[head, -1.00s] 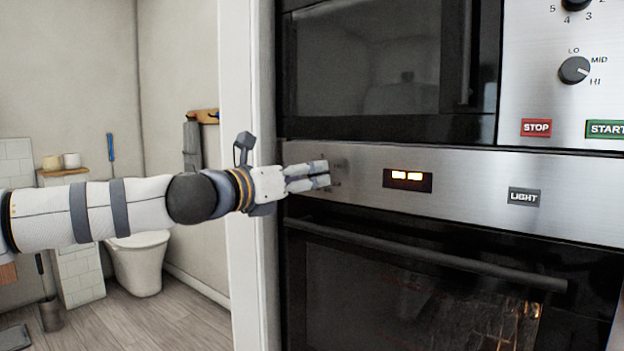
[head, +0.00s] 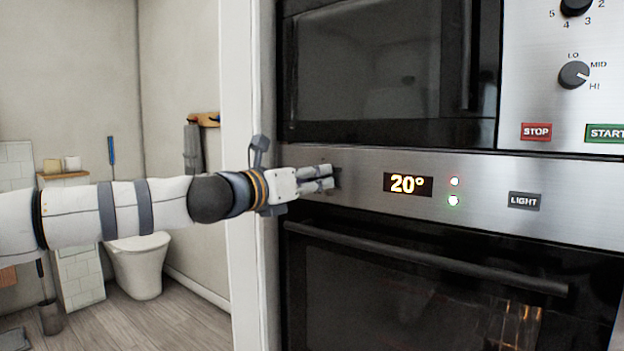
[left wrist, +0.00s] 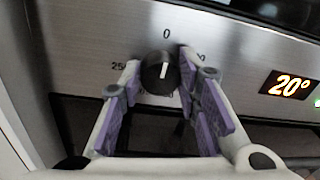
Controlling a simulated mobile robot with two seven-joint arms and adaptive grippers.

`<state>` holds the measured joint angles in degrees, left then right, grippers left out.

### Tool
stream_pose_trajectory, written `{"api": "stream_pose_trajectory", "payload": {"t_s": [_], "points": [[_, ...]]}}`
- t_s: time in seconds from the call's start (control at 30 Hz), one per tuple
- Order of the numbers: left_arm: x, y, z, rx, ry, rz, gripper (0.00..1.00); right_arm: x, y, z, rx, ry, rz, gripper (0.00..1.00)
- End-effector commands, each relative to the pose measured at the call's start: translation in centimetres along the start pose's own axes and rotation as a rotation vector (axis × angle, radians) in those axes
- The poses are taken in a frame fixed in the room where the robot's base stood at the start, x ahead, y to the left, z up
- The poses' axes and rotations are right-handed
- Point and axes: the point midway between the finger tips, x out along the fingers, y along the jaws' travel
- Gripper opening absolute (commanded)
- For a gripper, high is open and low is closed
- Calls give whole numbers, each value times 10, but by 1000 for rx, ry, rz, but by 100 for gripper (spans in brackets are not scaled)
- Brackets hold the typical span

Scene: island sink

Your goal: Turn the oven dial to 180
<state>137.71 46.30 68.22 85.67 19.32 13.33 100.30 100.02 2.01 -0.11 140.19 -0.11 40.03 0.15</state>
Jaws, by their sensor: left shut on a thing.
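The oven dial (left wrist: 157,72) is a round black knob with a white pointer line, on the steel panel in the left wrist view. The line points up, near the 0 mark. Other printed numbers around it are partly hidden by my fingers. My left gripper (left wrist: 160,85) has a finger on each side of the dial and is shut on it. In the head view my left gripper (head: 318,179) is against the left end of the oven panel and hides the dial. The oven display (head: 407,185) reads 20°. My right gripper is not in view.
Two small lights and a LIGHT button (head: 524,201) sit right of the display. The oven door handle (head: 425,257) runs below the panel. A microwave (head: 365,75) is above. A white door frame (head: 246,170) stands close left of the oven.

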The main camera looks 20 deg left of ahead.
Motion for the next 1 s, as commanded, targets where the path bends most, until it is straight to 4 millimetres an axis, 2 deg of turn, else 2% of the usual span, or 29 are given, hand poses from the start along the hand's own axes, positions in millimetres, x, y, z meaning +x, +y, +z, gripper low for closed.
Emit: {"api": "stream_pose_trajectory", "payload": {"t_s": [0.27, 1.0], "points": [[0, -1, 1, 166, 7, 1, 2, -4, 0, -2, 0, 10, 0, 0], [0, -2, 2, 866, 36, 9, 2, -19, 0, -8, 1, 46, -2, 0]]}}
